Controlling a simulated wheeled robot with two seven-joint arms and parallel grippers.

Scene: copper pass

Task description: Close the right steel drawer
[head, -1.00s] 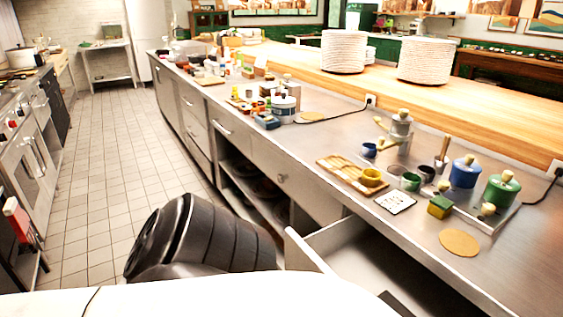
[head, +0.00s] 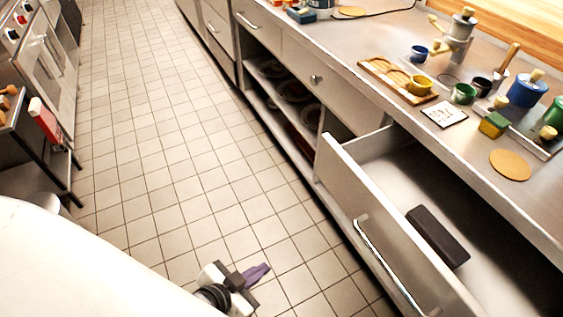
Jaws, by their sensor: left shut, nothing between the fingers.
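The right steel drawer (head: 345,180) stands pulled open from the counter at the lower right. Its long bar handle (head: 385,265) is on the front panel, facing the aisle. A dark block (head: 438,236) lies inside the drawer. My left gripper (head: 258,273) is low in the picture, over the floor, to the left of the drawer front and apart from it. Its fingers are shut and empty. My right gripper is out of view.
The steel counter (head: 380,108) carries a wooden tray (head: 378,72), cups, jars and a round tan mat (head: 510,165). Open shelves below hold dishes. The tiled aisle (head: 170,150) is clear.

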